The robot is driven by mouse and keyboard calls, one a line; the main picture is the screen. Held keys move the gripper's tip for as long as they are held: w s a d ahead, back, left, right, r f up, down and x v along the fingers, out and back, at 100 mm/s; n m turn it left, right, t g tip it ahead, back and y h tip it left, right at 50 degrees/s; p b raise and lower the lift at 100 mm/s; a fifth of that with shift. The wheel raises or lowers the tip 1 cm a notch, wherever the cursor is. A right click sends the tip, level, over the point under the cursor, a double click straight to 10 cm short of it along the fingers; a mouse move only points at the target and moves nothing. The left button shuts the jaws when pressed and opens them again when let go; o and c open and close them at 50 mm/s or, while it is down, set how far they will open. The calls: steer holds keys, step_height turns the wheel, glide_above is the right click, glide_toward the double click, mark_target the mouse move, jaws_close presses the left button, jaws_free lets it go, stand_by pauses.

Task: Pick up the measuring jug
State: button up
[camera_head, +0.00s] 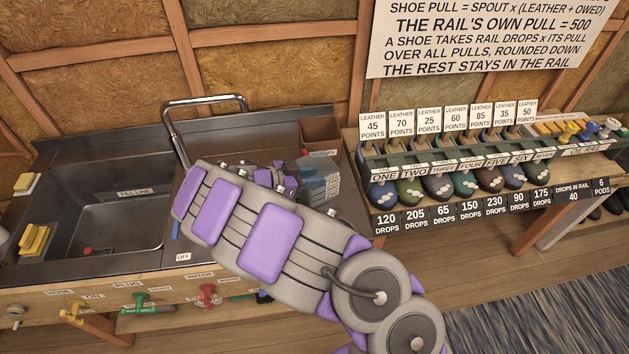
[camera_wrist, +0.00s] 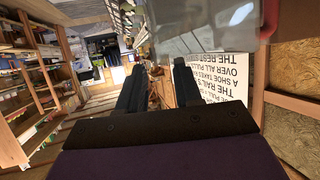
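I cannot pick out the measuring jug for certain. A clear, greyish see-through vessel (camera_wrist: 205,38) fills the upper middle of the wrist view, close to the camera, and may be the jug. In the head view, a blue-grey see-through shape (camera_head: 320,182) stands on the counter just beyond my arm, partly hidden by it; I cannot tell if it is the same thing. My gripper (camera_wrist: 157,72) shows two dark fingers spread apart with nothing between them. In the head view my arm hides the gripper's fingers.
A steel sink (camera_head: 115,215) with a fill-line label lies left of my arm. A chrome spout (camera_head: 205,100) rises behind it. A brown box (camera_head: 320,135) stands at the back. A rack of coloured shoes (camera_head: 465,180) is right. Coloured taps (camera_head: 137,303) line the front edge.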

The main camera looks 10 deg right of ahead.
mark_target(339, 172)
steer(key=x, duration=0.4)
steer(key=b+x, duration=0.1)
steer(key=x, duration=0.1)
steer(key=shift+d+r, duration=0.15)
steer(key=shift+r, duration=0.3)
steer(key=shift+a, duration=0.3)
steer(key=shift+c, duration=1.2)
steer(key=shift+d, duration=0.2)
jaws_close()
steer(key=shift+a, duration=0.1)
